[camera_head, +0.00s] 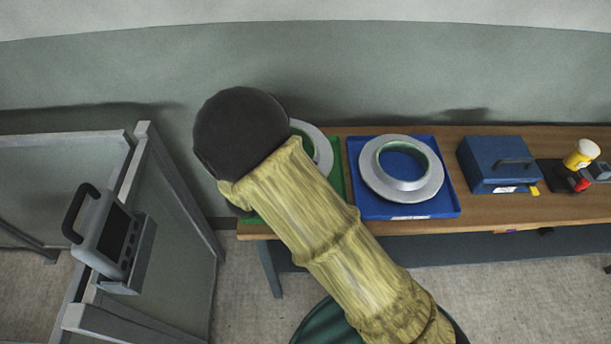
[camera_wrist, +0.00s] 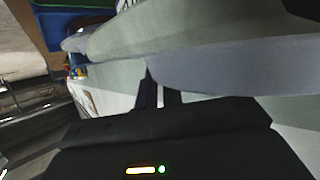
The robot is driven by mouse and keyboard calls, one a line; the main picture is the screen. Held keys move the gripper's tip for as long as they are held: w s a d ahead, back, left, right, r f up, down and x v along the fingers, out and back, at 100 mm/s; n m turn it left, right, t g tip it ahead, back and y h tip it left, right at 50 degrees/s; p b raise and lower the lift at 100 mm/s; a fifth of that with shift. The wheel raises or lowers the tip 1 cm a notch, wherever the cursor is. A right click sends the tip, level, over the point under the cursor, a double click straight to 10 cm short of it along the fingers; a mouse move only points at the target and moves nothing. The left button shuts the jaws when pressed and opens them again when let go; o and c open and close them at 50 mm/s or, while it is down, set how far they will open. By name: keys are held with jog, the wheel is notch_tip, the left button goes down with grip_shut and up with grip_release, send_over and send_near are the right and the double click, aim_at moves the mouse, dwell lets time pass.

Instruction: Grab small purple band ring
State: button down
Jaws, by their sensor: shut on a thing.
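My gripper (camera_wrist: 160,93) shows at the middle of the wrist view, its dark fingers shut on a pale grey-green piece (camera_wrist: 235,66) that fills much of that view. It looks like a ring's curved wall, seen very close. In the head view my black wrist and yellow-sleeved arm hide the gripper. Beside the wrist, part of a pale grey ring (camera_head: 323,148) shows over the green tray (camera_head: 338,187); I cannot tell whether it touches the tray. A second grey flanged ring (camera_head: 374,182) lies on the blue tray (camera_head: 443,205). No purple band shows on either ring.
The wooden table (camera_head: 475,222) stands against the wall. A blue box (camera_head: 490,165) with a handle and a yellow cup (camera_head: 581,154) are to the right. A grey-framed partition (camera_head: 165,190) with a handled screen device (camera_head: 104,242) is to the left.

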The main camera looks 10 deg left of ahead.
jog(key=shift+r, duration=1.25)
